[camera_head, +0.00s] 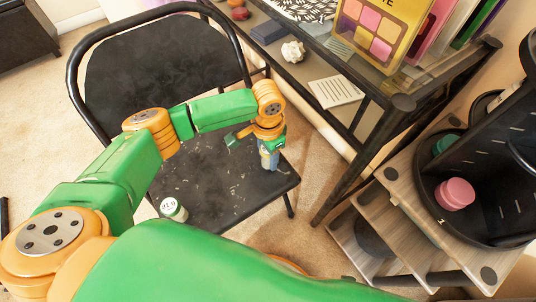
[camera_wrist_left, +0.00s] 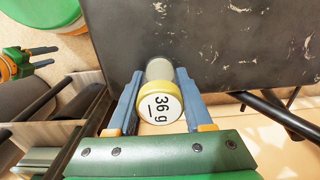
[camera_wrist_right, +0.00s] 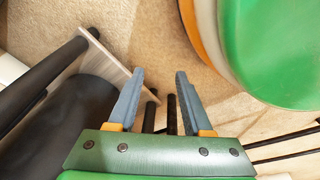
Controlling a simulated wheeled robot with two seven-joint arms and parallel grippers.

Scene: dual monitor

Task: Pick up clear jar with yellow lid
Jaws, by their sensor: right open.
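The clear jar with a yellow lid (camera_wrist_left: 159,103) stands near the edge of the black chair seat, its lid labelled "36 g" facing the left wrist camera. My left gripper (camera_wrist_left: 159,78) is open, with one finger on each side of the jar and a small gap visible beside it. In the head view my left gripper (camera_head: 268,158) is low over the right side of the seat, and the jar cannot be made out there. My right gripper (camera_wrist_right: 160,76) is open and empty, above carpet and near a wooden shelf edge.
Another jar with a white-labelled, greenish lid (camera_head: 173,208) stands at the near edge of the seat (camera_head: 235,203). The chair back rises behind my left arm. A desk (camera_head: 312,68) with books and paper stands right, and a shelf unit (camera_head: 405,192) holds a pink jar (camera_head: 455,193).

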